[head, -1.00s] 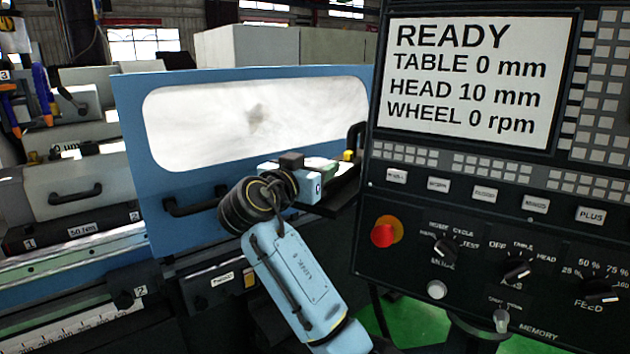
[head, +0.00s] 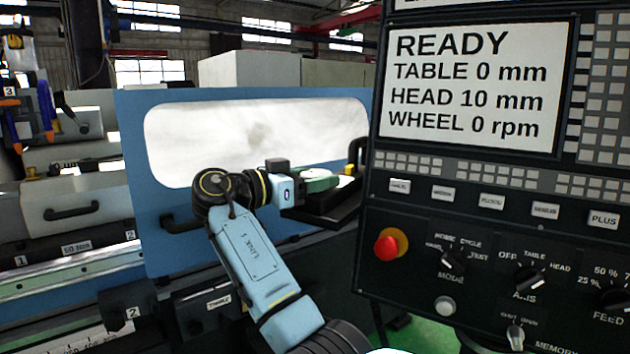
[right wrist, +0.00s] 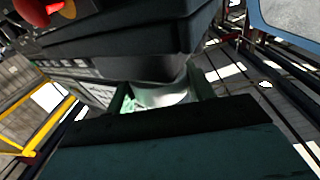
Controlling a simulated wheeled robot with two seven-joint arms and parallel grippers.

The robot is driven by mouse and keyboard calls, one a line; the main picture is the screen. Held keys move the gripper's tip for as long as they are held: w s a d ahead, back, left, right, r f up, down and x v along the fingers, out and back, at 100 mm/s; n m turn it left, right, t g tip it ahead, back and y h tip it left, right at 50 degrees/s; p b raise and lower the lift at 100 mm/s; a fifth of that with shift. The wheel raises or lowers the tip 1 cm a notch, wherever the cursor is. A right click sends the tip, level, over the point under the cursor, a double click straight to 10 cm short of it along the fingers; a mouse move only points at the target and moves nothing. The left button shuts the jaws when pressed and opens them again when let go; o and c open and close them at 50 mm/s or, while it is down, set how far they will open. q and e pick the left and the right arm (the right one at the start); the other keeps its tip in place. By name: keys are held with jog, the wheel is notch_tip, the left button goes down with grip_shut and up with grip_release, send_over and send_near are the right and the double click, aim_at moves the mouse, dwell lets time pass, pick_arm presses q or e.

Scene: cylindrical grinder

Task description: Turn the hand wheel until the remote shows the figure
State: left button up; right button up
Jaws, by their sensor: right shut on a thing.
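My right gripper (head: 318,181) is in front of the blue guard, its tip end close to the left edge of the control console. In the right wrist view, its two dark fingers (right wrist: 162,96) are shut on a pale rounded piece (right wrist: 165,95) below a dark box-like body (right wrist: 125,38). I cannot tell whether this piece is part of the hand wheel. The console screen (head: 466,86) reads READY, TABLE 0 mm, HEAD 10 mm, WHEEL 0 rpm. I cannot make out a separate remote or its figure. My left gripper is not in view.
The control console (head: 372,215) fills the right side, with a red stop button (head: 387,247) and several selector knobs. The blue guard (head: 235,105) with its pale window stands behind my right arm. A grey drawer-like box (head: 75,200) is at left.

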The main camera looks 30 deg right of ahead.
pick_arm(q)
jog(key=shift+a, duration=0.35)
pick_arm(e)
jog(key=shift+r, duration=0.1)
jog(key=o, duration=1)
jog(key=shift+c, duration=0.2)
jog(key=shift+a, duration=0.3)
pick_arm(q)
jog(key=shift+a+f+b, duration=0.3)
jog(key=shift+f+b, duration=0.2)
pick_arm(e)
jog(key=a, duration=1.3)
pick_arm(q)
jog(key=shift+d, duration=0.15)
pick_arm(e)
jog(key=shift+d, duration=0.1)
